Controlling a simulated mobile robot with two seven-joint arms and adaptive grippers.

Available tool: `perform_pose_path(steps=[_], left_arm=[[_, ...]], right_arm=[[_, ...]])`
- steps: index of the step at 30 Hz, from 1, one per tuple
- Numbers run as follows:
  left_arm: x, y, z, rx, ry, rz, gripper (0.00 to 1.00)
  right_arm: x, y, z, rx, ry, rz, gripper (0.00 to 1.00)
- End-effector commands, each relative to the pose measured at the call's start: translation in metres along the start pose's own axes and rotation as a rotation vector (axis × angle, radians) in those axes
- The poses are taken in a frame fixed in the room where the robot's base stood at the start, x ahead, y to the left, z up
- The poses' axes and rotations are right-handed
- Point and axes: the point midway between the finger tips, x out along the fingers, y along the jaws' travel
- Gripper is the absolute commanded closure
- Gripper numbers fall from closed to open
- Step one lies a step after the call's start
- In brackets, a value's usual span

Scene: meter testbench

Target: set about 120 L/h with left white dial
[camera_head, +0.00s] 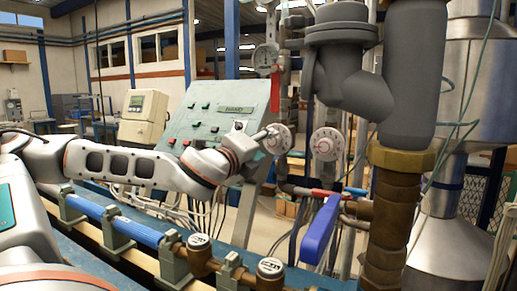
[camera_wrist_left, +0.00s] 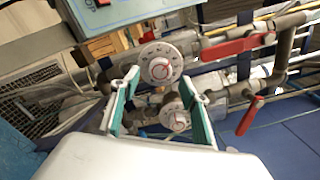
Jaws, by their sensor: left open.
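The left white dial (camera_head: 278,139) is a round white knob with markings and a red centre, right of the sloped control panel. The right white dial (camera_head: 327,144) is beside it. My left gripper (camera_head: 265,137) is open at the left dial's left edge. In the left wrist view, the two green-padded fingers of the left gripper (camera_wrist_left: 160,88) stand spread, with the dial near the panel, apparently the left dial (camera_wrist_left: 160,65), between and just beyond their tips. The other dial (camera_wrist_left: 174,114) shows lower between them. Contact and the exact reading cannot be told. My right gripper is out of view.
The green control panel (camera_head: 215,113) stands behind my left arm. A thick grey pipe (camera_head: 410,75) and a blue valve handle (camera_head: 320,230) stand at the right. Red valve handles (camera_wrist_left: 235,47) lie right of the dials in the wrist view. Brass meters (camera_head: 270,268) sit in front.

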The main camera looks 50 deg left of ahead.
Motion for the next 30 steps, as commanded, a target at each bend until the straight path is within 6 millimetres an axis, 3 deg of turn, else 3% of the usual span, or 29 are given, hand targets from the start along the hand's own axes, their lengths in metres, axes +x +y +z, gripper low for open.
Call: perform_pose_path(steps=[12,30], left_arm=[[-0.029,-0.001,0.000,0.001,0.001,-0.001,0.55],[-0.031,0.000,-0.001,0.000,0.001,0.000,0.55]], right_arm=[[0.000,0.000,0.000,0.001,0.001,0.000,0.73],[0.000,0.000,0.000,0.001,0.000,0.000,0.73]])
